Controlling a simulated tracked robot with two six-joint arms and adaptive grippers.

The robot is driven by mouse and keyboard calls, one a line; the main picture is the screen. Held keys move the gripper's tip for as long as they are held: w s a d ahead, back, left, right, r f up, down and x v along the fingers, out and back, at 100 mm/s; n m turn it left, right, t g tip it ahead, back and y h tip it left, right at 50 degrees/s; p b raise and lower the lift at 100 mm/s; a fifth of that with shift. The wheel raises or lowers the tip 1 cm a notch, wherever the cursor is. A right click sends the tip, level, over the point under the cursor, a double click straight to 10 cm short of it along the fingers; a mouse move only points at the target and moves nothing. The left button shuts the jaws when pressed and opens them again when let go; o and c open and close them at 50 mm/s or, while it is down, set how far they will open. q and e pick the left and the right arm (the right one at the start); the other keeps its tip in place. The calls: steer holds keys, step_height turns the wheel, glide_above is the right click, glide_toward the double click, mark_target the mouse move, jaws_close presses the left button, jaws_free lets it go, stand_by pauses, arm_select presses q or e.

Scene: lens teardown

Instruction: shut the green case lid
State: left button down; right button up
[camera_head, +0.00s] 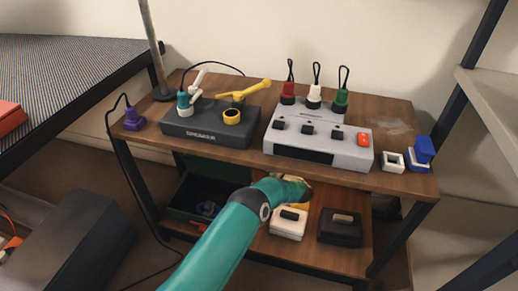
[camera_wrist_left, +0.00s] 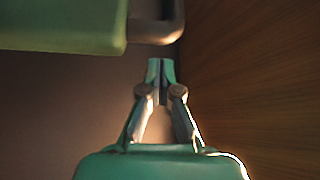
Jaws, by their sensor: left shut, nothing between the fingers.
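The green case stands open on the lower shelf at the left in the head view, with its dark green lid (camera_head: 222,170) raised at the back. Its dark inside (camera_head: 190,200) holds small bluish items that are hard to make out. My left gripper (camera_head: 305,187) is right of the case, near the upper shelf's front edge; its fingertips are unclear there. In the left wrist view the fingers of my left gripper (camera_wrist_left: 160,72) are together and empty. A green slab (camera_wrist_left: 60,27) with a rounded grey loop lies beyond them at upper left, apart from the fingertips. My right gripper is not in view.
A white case (camera_head: 288,224) and a black case (camera_head: 340,228) sit on the lower shelf, right of my forearm. The upper shelf (camera_head: 400,118) overhangs them and carries a dark speaker box (camera_head: 212,125) and a grey panel box (camera_head: 318,150). A dark cable hangs at the left.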

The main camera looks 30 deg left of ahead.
arm_select(q)
steer(key=shift+s+f, duration=0.2)
steer(key=shift+s, duration=0.35)
steer(key=shift+s+f, duration=0.2)
steer(key=shift+s, duration=0.3)
